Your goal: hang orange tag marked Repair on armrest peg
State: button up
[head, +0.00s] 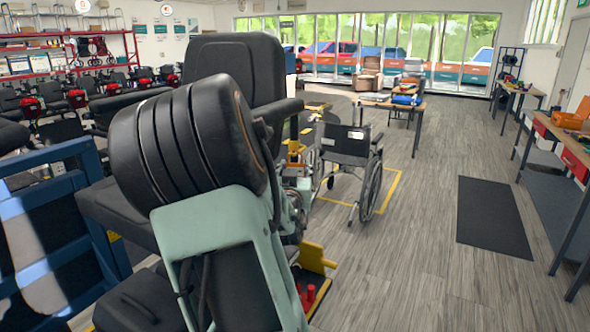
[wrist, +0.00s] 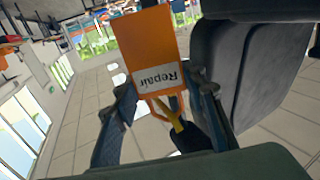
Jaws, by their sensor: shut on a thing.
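The orange tag (wrist: 155,40) hangs in front of my gripper (wrist: 166,92) in the wrist view, its white label reading "Repair" upside down. My gripper is shut on the tag's end, with a grey-blue finger on each side. A large dark padded shape (wrist: 225,75) is close on the right in the wrist view, beside the tag and apart from it as far as I can tell. In the head view a black seat with a tall backrest (head: 215,55) and an armrest (head: 290,111) stands behind my arm. My gripper and the tag are hidden there, and I cannot make out the peg.
A wheelchair (head: 348,150) stands behind the seat inside yellow floor lines. A blue metal frame (head: 75,215) is close on the left. A dark mat (head: 492,217) lies on the open floor at right. A workbench (head: 572,150) lines the right side, and scooters fill the back left.

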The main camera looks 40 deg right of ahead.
jog(key=shift+f, duration=0.2)
jog(key=o, duration=1)
jog(key=v, duration=1.2)
jog(key=shift+d, duration=0.1)
